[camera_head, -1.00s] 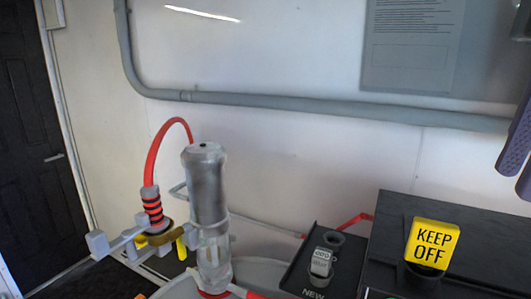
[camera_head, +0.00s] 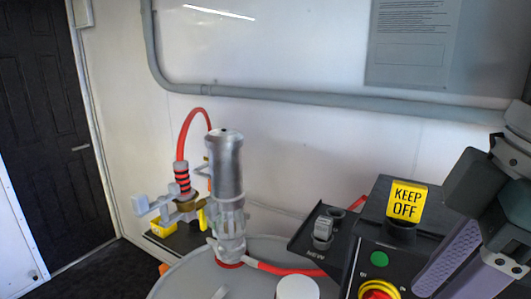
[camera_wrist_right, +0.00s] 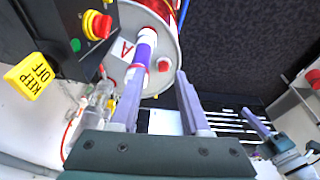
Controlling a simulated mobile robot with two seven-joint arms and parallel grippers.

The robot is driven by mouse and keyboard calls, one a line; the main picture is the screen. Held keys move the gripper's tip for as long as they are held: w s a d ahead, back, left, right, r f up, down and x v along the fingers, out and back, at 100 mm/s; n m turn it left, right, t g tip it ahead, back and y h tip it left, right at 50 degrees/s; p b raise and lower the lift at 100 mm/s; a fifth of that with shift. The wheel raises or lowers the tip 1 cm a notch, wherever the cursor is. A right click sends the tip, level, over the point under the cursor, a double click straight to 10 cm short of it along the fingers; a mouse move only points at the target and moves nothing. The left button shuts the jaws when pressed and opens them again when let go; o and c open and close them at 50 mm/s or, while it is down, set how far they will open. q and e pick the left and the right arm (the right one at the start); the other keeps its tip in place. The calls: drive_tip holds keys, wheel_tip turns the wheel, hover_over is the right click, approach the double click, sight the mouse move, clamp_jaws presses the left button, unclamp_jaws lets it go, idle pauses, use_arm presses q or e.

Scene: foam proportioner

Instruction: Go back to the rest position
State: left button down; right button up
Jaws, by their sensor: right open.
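My right gripper (camera_head: 455,272) comes in at the right edge of the head view, its purple fingers pointing down beside the black control box. In the right wrist view its two fingers (camera_wrist_right: 160,95) are apart, with nothing held between them. Farther off, beyond the fingertips, is a white and purple cylinder (camera_wrist_right: 142,48) by the drum marked A. What looks like my left gripper (camera_wrist_right: 265,130) shows in part at the right of the wrist view; its jaw state is unclear. It is not visible in the head view.
The grey metal pump (camera_head: 226,165) stands on the drum (camera_head: 190,280), with a red hose (camera_head: 184,140) beside it. The control box (camera_head: 385,235) carries a yellow KEEP OFF sign (camera_head: 405,201), a green button and a red knob. A small black tray (camera_head: 305,240) adjoins it.

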drive_tip(key=s+a+f+m+t+y, duration=0.1)
drive_tip(key=s+a+f+m, duration=0.2)
drive_tip(key=s+f, duration=0.25)
drive_tip(key=s+d+f+m+h, duration=0.3)
drive_tip(key=s+d+f+m, duration=0.2)
drive_tip(key=s+d+m, duration=0.3)
wheel_tip(320, 180, up, 15)
drive_tip(key=n+p, duration=0.1)
drive_tip(key=p, duration=1.3)
drive_tip(key=shift+a+t, duration=0.3)
drive_tip(key=shift+a, duration=0.1)
drive_tip(key=shift+f, duration=0.1)
